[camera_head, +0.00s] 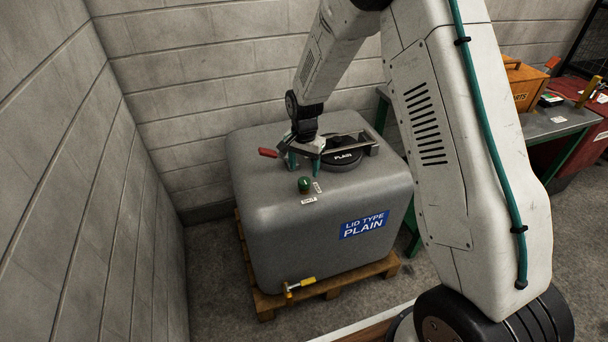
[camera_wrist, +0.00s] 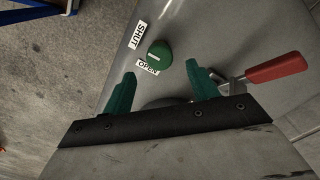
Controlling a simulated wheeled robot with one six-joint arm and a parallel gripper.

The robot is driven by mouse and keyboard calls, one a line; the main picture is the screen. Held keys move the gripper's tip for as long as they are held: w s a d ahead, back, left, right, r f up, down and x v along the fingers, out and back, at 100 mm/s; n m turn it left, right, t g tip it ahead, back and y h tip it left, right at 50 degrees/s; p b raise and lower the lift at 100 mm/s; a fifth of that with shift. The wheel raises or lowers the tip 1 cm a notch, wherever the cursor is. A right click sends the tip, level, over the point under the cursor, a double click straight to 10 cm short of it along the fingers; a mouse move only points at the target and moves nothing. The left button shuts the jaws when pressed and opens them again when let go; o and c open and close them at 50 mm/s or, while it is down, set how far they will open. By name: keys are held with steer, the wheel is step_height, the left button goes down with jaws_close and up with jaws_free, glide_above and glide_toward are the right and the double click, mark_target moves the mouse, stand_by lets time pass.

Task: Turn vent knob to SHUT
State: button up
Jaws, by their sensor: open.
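The vent knob (camera_head: 305,184) is a small round green knob on top of the grey tank (camera_head: 270,235), near its front edge. In the wrist view the knob (camera_wrist: 160,52) carries a short white mark; I cannot tell clearly which label it points to. The SHUT label (camera_wrist: 137,34) is left of the knob and the OPEN label (camera_wrist: 148,68) just below it. My gripper (camera_head: 304,167) is open, above the tank top and behind the knob in the head view. In the wrist view its green fingers (camera_wrist: 160,68) are spread, with the knob beyond their tips, apparently untouched.
The tank stands on a wooden pallet (camera_head: 388,267), with a yellow-handled valve (camera_head: 300,285) low in front. Block walls (camera_head: 180,60) stand left and behind.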

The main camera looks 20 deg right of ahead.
steer(key=shift+r, duration=1.45)
steer(key=shift+s+n, duration=0.3)
steer(key=shift+n, duration=0.1)
steer(key=s+d+r+n, duration=0.1)
steer(key=s+r+n, duration=0.1)
steer(key=s+r, duration=0.6)
steer(key=s+d+r+n+t, duration=0.1)
steer(key=s+r+n, duration=0.2)
steer(key=s+r, duration=0.6)
steer(key=s+d+r+n, duration=0.1)
steer(key=s+r+n, duration=0.2)
steer(key=s+r, duration=0.5)
steer(key=shift+s+d+r, duration=0.15)
steer(key=shift+s+r, duration=0.2)
steer(key=shift+s, duration=6.05)
